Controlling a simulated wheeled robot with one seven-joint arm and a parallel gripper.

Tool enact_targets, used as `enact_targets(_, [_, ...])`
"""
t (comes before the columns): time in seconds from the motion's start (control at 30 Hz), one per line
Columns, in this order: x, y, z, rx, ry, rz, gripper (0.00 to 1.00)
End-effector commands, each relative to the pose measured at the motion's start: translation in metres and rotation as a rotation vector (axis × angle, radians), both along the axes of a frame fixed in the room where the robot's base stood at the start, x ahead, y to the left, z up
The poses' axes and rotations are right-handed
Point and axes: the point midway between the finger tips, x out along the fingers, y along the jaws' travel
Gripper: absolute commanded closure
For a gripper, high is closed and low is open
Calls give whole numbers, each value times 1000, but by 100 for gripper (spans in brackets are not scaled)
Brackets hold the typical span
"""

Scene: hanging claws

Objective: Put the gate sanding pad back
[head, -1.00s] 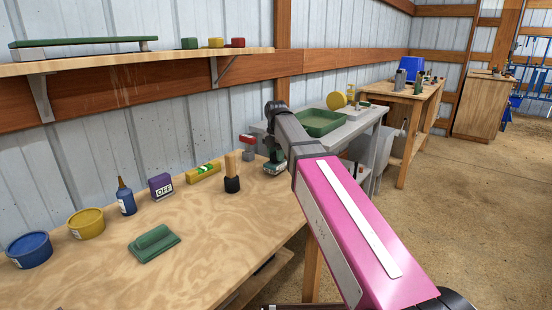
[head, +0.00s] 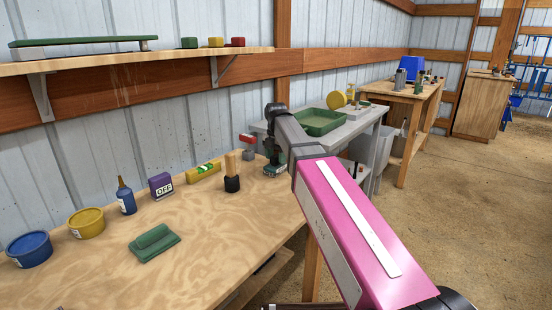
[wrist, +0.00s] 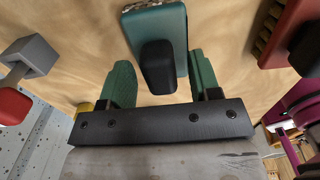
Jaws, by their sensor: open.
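A green pad (head: 154,243) with a raised grip lies flat on the wooden bench, left of centre in the head view. It looks like the sanding pad, but I cannot read any label. My gripper (wrist: 165,92) shows in the wrist view with its green fingers apart. A teal block with a black rounded part (wrist: 157,50) lies beyond the fingertips, partly between them in the picture. I see no grip on it. In the head view my arm's end is over the bench's far right, by a teal and black tool (head: 275,165), well away from the green pad.
On the bench stand a blue tub (head: 29,248), a yellow tub (head: 87,223), a blue bottle (head: 126,198), a purple OFF block (head: 161,186), a level (head: 204,172) and a brush (head: 232,177). A shelf (head: 190,59) hangs above. The bench front is clear.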

Motion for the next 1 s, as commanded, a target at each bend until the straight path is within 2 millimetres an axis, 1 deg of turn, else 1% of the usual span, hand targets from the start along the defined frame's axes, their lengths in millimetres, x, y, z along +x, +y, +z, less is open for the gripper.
enact_targets(0.17, [1, 0, 26, 1, -2, 0, 43])
enact_targets(0.4, [1, 0, 70, 0, -3, 0, 43])
enact_targets(0.6, [1, 0, 100, 0, -1, 0, 43])
enact_targets(0.8, [0, 0, 115, 0, -1, 0, 43])
enact_targets(1.0, [0, 0, 117, 0, 0, 0, 43])
